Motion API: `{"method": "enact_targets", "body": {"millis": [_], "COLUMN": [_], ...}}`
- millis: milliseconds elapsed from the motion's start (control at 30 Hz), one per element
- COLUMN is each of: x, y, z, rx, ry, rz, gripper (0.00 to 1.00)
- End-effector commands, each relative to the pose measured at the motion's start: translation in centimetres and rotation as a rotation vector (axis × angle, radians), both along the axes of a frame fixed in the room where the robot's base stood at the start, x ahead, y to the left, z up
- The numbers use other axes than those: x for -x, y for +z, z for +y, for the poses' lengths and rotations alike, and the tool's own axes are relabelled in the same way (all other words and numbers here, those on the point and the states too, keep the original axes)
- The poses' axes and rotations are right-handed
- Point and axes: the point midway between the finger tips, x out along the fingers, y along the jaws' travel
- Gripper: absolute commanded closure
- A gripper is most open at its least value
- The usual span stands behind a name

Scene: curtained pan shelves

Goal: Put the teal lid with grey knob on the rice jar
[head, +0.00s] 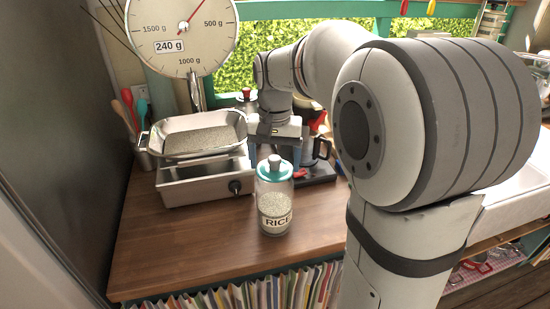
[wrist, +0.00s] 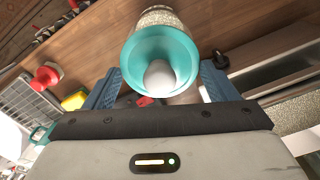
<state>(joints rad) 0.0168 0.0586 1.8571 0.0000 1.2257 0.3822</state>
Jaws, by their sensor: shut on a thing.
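The rice jar (head: 274,216) is clear glass, labelled RICE, and stands upright on the wooden counter, part full of grain. The teal lid (head: 263,174) with its grey knob (head: 274,161) is at the jar's mouth and looks level there; I cannot tell if it is fully seated. In the wrist view the lid (wrist: 137,60) lies between the two blue fingers, knob (wrist: 160,77) facing me, with grain in the jar (wrist: 160,16) showing beyond it. My gripper (head: 277,150) is shut on the lid, reaching in from behind; it also shows in the wrist view (wrist: 160,85).
A scale (head: 205,185) with a pan of grain (head: 200,138) stands just left of the jar, its dial reading 240 g. Books (head: 270,292) line the shelf below. Counter at front left is clear (head: 160,240).

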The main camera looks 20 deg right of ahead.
Motion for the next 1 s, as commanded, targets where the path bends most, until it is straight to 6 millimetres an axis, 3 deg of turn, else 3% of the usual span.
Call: {"method": "enact_targets", "body": {"millis": [1000], "x": [0.0], "y": [-1.4], "z": [-0.1], "rx": [0.000], "ry": [-0.002], "rz": [0.001], "gripper": [0.43]}}
